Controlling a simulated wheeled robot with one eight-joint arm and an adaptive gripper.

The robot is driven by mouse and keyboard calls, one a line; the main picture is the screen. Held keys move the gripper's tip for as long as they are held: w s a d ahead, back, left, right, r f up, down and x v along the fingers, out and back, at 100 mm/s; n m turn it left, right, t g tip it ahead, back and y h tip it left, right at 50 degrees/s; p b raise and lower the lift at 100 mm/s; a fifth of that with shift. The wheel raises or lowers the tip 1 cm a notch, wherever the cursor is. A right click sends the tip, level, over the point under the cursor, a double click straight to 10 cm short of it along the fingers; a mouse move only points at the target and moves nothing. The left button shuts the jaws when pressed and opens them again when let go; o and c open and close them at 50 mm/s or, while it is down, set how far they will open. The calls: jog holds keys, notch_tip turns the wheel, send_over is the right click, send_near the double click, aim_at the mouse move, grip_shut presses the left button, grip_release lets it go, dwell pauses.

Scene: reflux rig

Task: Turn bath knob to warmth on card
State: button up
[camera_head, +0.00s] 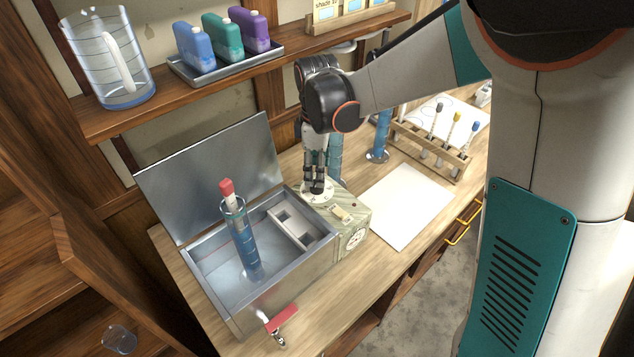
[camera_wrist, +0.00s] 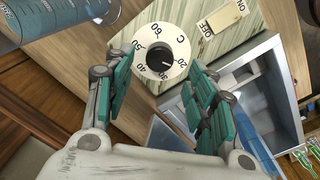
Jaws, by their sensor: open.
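The bath knob (camera_wrist: 160,62) is a dark knob in a white dial ring marked from 20 to 60 with a C; its exact pointer setting is hard to read. My gripper (camera_wrist: 160,80) is open, with one green-padded finger on each side of the dial; I cannot tell if they touch it. In the head view my gripper (camera_head: 316,188) points down over the control box (camera_head: 352,225), hiding most of the dial. The metal bath (camera_head: 215,310) stands left of the box, lid open. Cards (camera_head: 328,12) stand on the shelf, partly cut off, with small writing.
A blue-filled cylinder with a red stopper (camera_head: 228,190) stands in the bath. An ON/OFF switch (camera_wrist: 222,16) is close to the dial. A red-handled tap (camera_head: 280,320) sticks out in front. A blank white sheet (camera_head: 404,205) lies right of the box, before a vial rack (camera_head: 430,150).

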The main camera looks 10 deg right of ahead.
notch_tip(320, 180, down, 5)
jog(key=shift+f+b, duration=0.1)
jog(key=shift+b, duration=0.35)
jog(key=c, duration=1.1)
